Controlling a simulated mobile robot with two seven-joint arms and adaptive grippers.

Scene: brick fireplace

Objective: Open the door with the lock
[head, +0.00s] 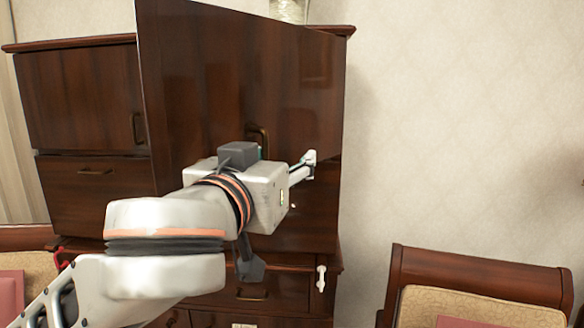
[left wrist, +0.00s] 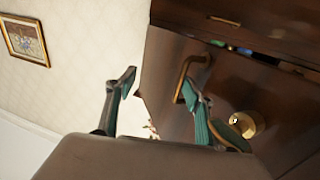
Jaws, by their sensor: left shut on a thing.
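The dark wooden cabinet door (head: 240,70) stands swung out from the cabinet, its left edge nearer to me. Its brass handle (left wrist: 183,78) is a loop in the left wrist view; its top shows just above my gripper in the head view (head: 258,132). A round brass lock knob (left wrist: 246,124) sits beside the handle. My left gripper (left wrist: 158,84) is at the handle, one teal finger against the loop, the other on its far side. It is shut on the handle, though its fingers look well apart. My right gripper is not in view.
Cabinet doors (head: 85,100) and drawers (head: 245,290) lie beside and below the door. A dark gap (left wrist: 265,57) shows coloured items inside. A wooden chair (head: 480,275) stands at the lower right. The patterned wall (head: 450,120) is bare above it.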

